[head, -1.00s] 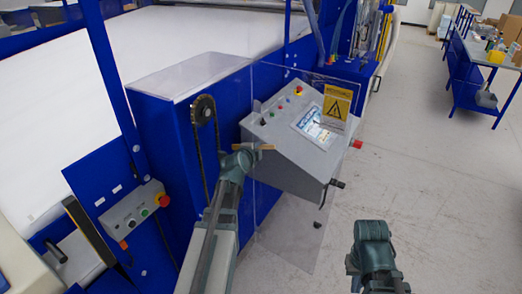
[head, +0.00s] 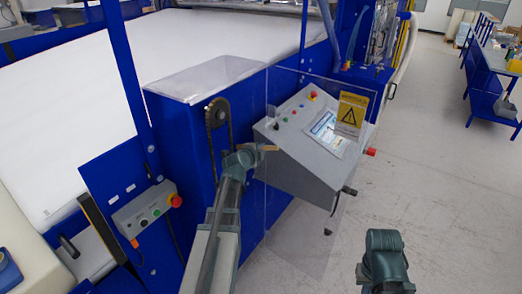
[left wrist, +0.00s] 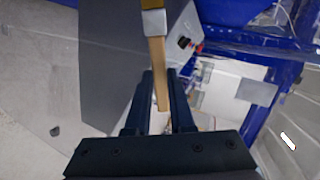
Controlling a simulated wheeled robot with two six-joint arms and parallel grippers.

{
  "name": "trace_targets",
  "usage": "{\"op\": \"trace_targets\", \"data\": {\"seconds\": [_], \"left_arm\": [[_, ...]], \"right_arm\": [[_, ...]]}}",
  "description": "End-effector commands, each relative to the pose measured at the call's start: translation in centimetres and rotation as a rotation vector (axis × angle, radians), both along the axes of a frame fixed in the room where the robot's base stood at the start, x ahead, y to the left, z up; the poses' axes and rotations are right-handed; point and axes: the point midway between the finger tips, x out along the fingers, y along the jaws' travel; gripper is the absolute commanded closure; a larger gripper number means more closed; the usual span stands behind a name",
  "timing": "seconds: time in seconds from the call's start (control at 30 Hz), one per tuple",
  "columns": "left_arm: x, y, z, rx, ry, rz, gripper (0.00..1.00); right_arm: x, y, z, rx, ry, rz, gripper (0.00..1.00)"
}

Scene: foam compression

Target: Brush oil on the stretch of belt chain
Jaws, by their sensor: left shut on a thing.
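The belt chain (head: 227,135) is a dark loop over a sprocket (head: 216,113) on the blue machine's side in the head view. My left arm hides its lower part. My left gripper (head: 258,149) is right of the chain, in front of the grey control box. It is shut on a brush with a wooden handle (left wrist: 158,68). The left wrist view shows the handle between the fingers (left wrist: 160,100) and a metal ferrule (left wrist: 153,22) beyond. The bristles are cut off or unclear. My right arm shows at lower right, but its gripper cannot be made out.
A clear panel (head: 292,240) stands beside the chain, near the grey control box (head: 300,165) with its yellow warning sign (head: 350,113). A smaller button box (head: 147,208) is at left. The floor (head: 440,190) at right is open.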

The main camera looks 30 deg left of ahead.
Motion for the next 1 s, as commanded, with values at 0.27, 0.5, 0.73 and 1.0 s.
{"op": "trace_targets", "data": {"seconds": [0.27, 0.5, 0.73, 1.0], "left_arm": [[0.0, 0.2, 0.0, 0.0, 0.0, 0.0, 1.0], [0.1, 0.6, 0.0, -0.001, 0.0, 0.0, 1.0], [0.1, 1.1, 0.0, -0.001, 0.001, 0.0, 1.0], [0.2, 1.6, 0.0, 0.0, 0.0, 0.0, 1.0]], "right_arm": [[0.0, 0.0, 0.0, 0.0, 0.0, 0.0, 1.0], [0.0, 0.0, 0.0, 0.0, 0.0, 0.0, 1.0], [0.0, 0.0, 0.0, 0.0, 0.0, 0.0, 1.0], [0.0, 0.0, 0.0, 0.0, 0.0, 0.0, 1.0]]}}
